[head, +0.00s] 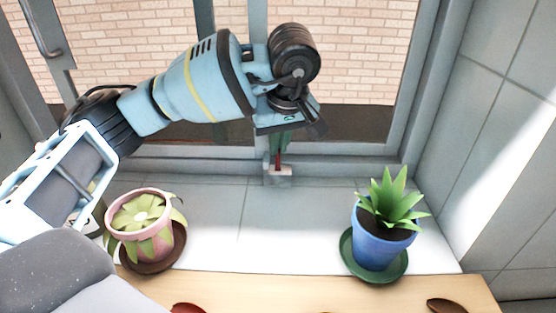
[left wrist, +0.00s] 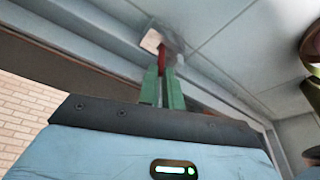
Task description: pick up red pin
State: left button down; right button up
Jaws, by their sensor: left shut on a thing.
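The red pin (head: 277,160) is a thin red rod at the window frame, just above a small pale block (head: 278,175) at the back of the tiled ledge. My left gripper (head: 279,148) reaches down from above with its green fingers shut on the pin. In the left wrist view the red pin (left wrist: 162,58) shows between the green fingertips (left wrist: 162,75), with the pale block (left wrist: 151,41) beyond it. Part of the pin is hidden between the fingers. I cannot tell whether its far end is inside the block. My right gripper is not in view.
A pink pot (head: 150,235) with a pale green plant stands on the left of the ledge. A blue pot (head: 377,245) with a spiky plant stands on the right on a green saucer (head: 346,262). A wooden counter (head: 270,292) runs along the front. The tiles between the pots are clear.

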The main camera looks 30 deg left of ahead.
pick_arm(q)
jog(key=shift+r, duration=0.1)
